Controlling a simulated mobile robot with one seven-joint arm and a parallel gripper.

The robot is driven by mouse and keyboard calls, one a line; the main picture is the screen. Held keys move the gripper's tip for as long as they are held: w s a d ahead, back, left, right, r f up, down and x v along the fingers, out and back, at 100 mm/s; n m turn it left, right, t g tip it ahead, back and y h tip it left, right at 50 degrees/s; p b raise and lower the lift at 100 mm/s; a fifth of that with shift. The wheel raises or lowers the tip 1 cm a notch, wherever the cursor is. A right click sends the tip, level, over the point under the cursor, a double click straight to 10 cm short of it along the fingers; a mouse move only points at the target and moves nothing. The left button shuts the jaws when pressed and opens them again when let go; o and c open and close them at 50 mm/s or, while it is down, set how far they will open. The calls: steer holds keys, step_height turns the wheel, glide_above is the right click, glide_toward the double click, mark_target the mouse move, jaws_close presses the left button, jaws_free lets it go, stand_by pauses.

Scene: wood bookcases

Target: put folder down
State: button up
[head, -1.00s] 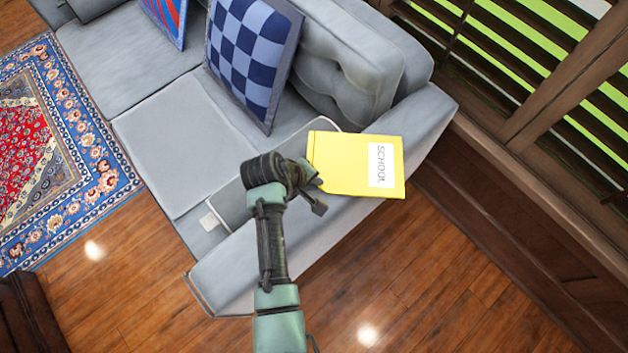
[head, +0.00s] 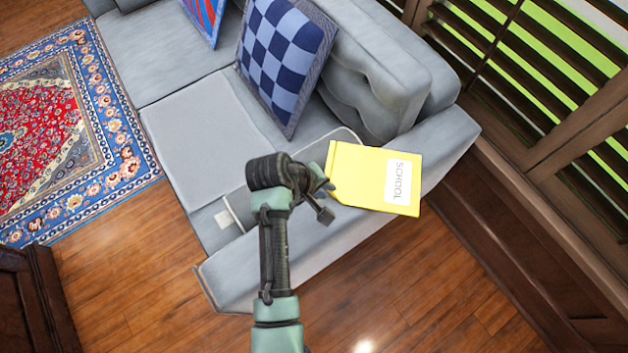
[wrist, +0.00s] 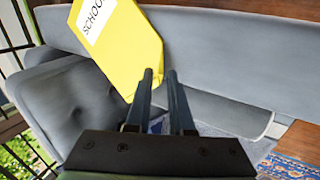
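The yellow folder (head: 358,178), with a white "SCHOOL" label, lies across the grey sofa's armrest (head: 450,150), near the back cushion. Its lower right corner reaches to the armrest's outer side. It also shows in the wrist view (wrist: 128,45), flat and just beyond my fingers. My gripper (head: 328,200) is beside the folder's left end in the head view. In the wrist view my gripper (wrist: 160,76) has its two fingers apart, with a gap between the tips. The folder's near edge passes by the left fingertip, and I see no grip on it. Whether they touch is unclear.
The sofa seat (head: 195,130) holds a blue checkered pillow (head: 285,60) and a red-blue pillow (head: 207,15). A dark wood shuttered window (head: 540,95) stands at the right. A patterned rug (head: 70,140) lies left. Wood floor (head: 440,285) in front is clear.

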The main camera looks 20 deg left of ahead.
steer(key=p+v, duration=0.1)
steer(key=v, duration=0.7)
steer(key=w+r+m+t+y, duration=0.3)
steer(key=w+r+t, duration=0.3)
steer(key=w+r, duration=0.75)
step_height(320, 180, up, 19)
steer(key=w+d+m+t+y, duration=0.1)
steer(key=d+m+t, duration=0.15)
steer(key=t, duration=0.25)
steer(key=s+d+r+m+t, duration=0.1)
steer(key=d+r+t, duration=0.15)
steer(key=r, duration=0.55)
steer(key=s+d+r+m+t, duration=0.1)
steer(key=s+r+t, duration=0.15)
steer(key=r, duration=0.55)
steer(key=s+d+r+m+t, duration=0.1)
steer(key=s+d+r+t, duration=0.1)
steer(key=s+r, duration=0.3)
steer(key=s+d+r+m+t, duration=0.2)
steer(key=s+r+t, duration=0.3)
steer(key=r, duration=0.6)
steer(key=shift+s+d+r+h, duration=0.2)
steer(key=shift+s+d+h, duration=0.2)
steer(key=shift+s, duration=0.3)
